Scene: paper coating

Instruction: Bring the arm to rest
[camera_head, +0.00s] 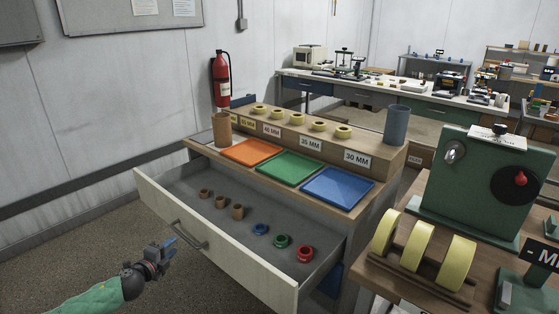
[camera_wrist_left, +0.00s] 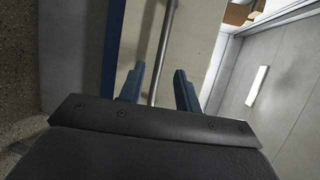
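My left gripper (camera_head: 165,250) is in front of the open drawer (camera_head: 222,262), low at the left of the head view. Its arm has a green sleeve. In the left wrist view the two blue fingers (camera_wrist_left: 157,88) stand apart with nothing held between them. The drawer's metal handle (camera_head: 190,236) is just right of the gripper in the head view. In the left wrist view the handle (camera_wrist_left: 163,50) runs up the picture beyond the fingers, and I cannot tell the exact gap. My right gripper is in neither view.
The drawer holds several brown rings (camera_head: 220,202) and blue, green and red rings (camera_head: 281,241). Orange (camera_head: 251,151), green (camera_head: 290,168) and blue (camera_head: 337,187) trays lie on the bench above. A green machine (camera_head: 470,190) stands right. The floor at left is clear.

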